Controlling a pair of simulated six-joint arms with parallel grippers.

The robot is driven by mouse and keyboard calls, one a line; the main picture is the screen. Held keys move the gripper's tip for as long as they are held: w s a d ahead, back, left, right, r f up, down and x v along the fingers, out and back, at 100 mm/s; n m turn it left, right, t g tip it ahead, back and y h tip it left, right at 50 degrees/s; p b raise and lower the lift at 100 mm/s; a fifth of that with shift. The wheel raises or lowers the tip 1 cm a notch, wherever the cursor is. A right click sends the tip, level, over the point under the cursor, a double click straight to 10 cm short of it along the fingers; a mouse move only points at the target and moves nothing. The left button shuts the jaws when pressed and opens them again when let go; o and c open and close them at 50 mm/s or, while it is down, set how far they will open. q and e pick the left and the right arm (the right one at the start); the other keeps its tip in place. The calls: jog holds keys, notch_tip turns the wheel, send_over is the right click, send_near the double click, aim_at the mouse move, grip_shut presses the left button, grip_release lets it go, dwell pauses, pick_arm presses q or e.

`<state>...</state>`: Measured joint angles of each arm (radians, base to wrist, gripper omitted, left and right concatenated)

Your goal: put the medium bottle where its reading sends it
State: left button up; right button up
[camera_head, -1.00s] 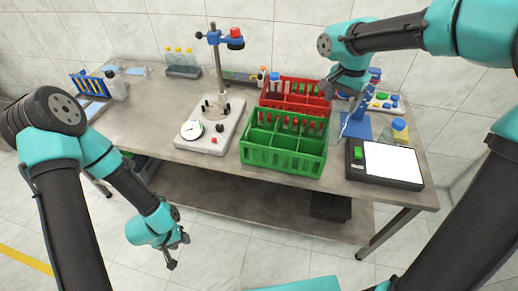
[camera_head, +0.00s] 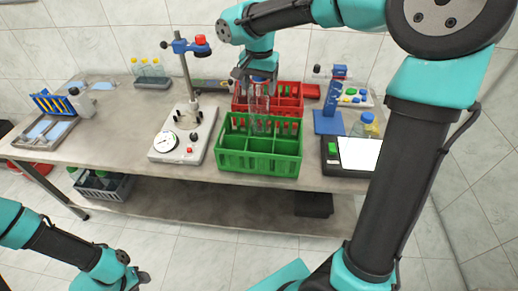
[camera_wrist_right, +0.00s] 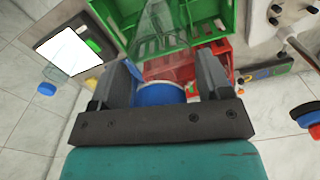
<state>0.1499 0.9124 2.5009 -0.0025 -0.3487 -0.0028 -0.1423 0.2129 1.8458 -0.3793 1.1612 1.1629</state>
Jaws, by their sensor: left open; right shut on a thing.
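My right gripper (camera_head: 256,78) is shut on the blue cap (camera_wrist_right: 160,93) of a clear bottle (camera_head: 259,104). The bottle hangs upright over the back part of the green crate (camera_head: 258,163), with the red crate (camera_head: 299,91) behind it. I cannot tell whether its base is inside a compartment. The clear body (camera_wrist_right: 164,28) also shows in the right wrist view against the green crate. My left gripper (camera_head: 137,281) is open and empty at the bottom left, away from the table.
A scale (camera_head: 358,153) with an empty white plate stands right of the green crate. Behind it are a blue stand (camera_head: 328,122) and another blue-capped bottle (camera_head: 366,125). A dial gauge stand (camera_head: 183,136) is left of the crates. A tube rack (camera_head: 53,104) stands far left.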

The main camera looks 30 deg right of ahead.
aim_at(259, 101)
notch_tip(259, 101, down, 13)
jog(key=shift+f, duration=0.15)
dwell(0.4)
jog(key=shift+f, duration=2.4)
jog(key=o, duration=1.7)
jog(key=shift+c, duration=0.2)
notch_tip(259, 101, up, 12)
jog(key=shift+r, duration=0.15)
